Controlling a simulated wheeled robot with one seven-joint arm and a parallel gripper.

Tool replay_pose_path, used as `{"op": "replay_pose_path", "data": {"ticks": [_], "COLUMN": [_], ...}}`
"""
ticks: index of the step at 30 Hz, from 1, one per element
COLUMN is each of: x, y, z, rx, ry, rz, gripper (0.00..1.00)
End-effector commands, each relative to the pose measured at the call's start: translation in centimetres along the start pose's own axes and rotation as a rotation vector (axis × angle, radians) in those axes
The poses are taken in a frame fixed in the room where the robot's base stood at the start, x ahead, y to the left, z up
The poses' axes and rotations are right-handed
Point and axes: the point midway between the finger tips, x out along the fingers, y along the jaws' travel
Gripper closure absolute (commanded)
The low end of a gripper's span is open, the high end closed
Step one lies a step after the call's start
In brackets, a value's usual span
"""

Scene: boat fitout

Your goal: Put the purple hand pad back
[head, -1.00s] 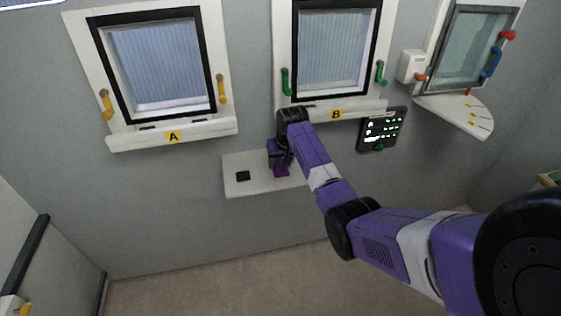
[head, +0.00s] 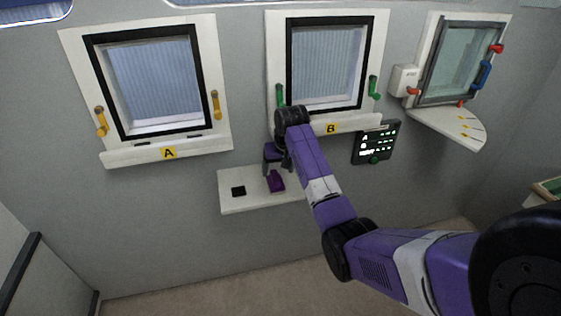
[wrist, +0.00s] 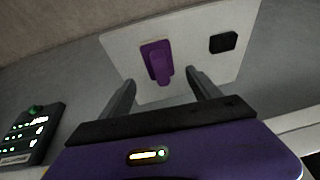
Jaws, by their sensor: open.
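The purple hand pad (head: 276,181) rests on the white shelf (head: 250,204) below window B. In the wrist view the pad (wrist: 157,62) lies on the shelf (wrist: 197,35), its raised grip facing me. My gripper (head: 277,164) is just above and behind the pad in the head view. In the wrist view its two fingers (wrist: 160,83) are open, one on each side of the pad's near end, with nothing held between them. I cannot tell whether a finger touches the pad.
A black square (head: 238,191) lies on the shelf left of the pad and also shows in the wrist view (wrist: 223,42). A black lit panel (head: 376,143) is on the wall to the right. Window B's sill (head: 345,125) juts out above the shelf.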

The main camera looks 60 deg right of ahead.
Motion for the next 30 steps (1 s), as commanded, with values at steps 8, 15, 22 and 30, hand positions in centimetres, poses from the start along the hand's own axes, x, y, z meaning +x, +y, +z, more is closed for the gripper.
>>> {"op": "replay_pose_path", "data": {"ticks": [8,15,22,30], "x": [-4.6,-5.8,-3.6,2.7], "y": [0.0,0.0,-2.0,-9.7], "z": [-0.1,0.0,2.2,12.5], "rx": [-0.001,0.000,-0.029,-0.146], "ry": [0.002,-0.001,0.020,0.162], "rz": [0.000,0.001,-0.020,-0.118], "gripper": [0.28,0.28,0.28,0.28]}}
